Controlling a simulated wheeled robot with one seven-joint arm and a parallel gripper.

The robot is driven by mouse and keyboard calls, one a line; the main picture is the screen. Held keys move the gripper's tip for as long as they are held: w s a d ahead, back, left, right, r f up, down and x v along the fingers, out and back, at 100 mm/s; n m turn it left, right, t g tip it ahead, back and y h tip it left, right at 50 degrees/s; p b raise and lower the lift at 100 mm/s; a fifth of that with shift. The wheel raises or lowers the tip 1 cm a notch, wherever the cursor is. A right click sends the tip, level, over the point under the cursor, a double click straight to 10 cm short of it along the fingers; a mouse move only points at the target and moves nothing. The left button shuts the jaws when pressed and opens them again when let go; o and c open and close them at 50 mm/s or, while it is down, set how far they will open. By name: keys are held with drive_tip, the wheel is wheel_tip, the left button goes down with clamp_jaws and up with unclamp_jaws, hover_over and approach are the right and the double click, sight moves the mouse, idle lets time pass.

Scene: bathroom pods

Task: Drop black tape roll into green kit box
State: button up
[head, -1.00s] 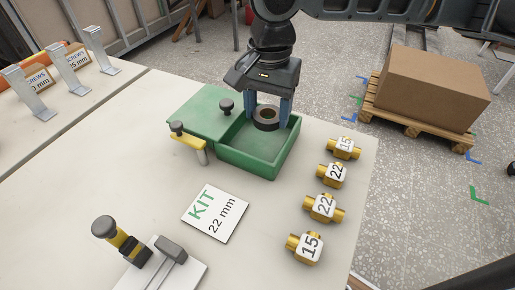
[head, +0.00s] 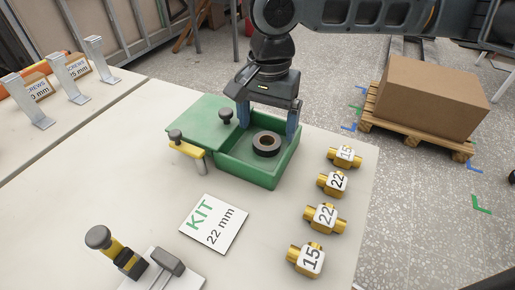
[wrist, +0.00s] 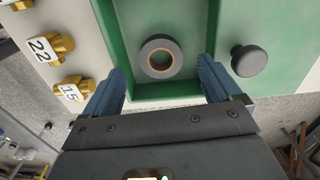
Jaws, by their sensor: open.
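The black tape roll (head: 266,144) shows inside the open part of the green kit box (head: 247,177). In the wrist view the tape roll (wrist: 160,57) appears as a dark ring over the box's green floor, between my finger tips and apart from both. My gripper (head: 268,125) is open above the box, its blue fingers spread to either side near the box's far end. The green lid (head: 200,124) with a dark knob (head: 226,117) is at the box's left side. Whether the roll rests flat on the floor is hard to tell.
Several yellow brass fittings (head: 326,217) with number labels stand right of the box. A KIT 22 mm card (head: 214,224) lies in front. A yellow clamp (head: 188,147) is at the box's left, and a cardboard box (head: 430,98) sits on a pallet beyond the table.

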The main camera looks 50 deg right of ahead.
wheel_tip(320, 180, up, 8)
drive_tip(key=shift+f+p, duration=0.15)
drive_tip(key=shift+p, duration=0.25)
idle(0.4)
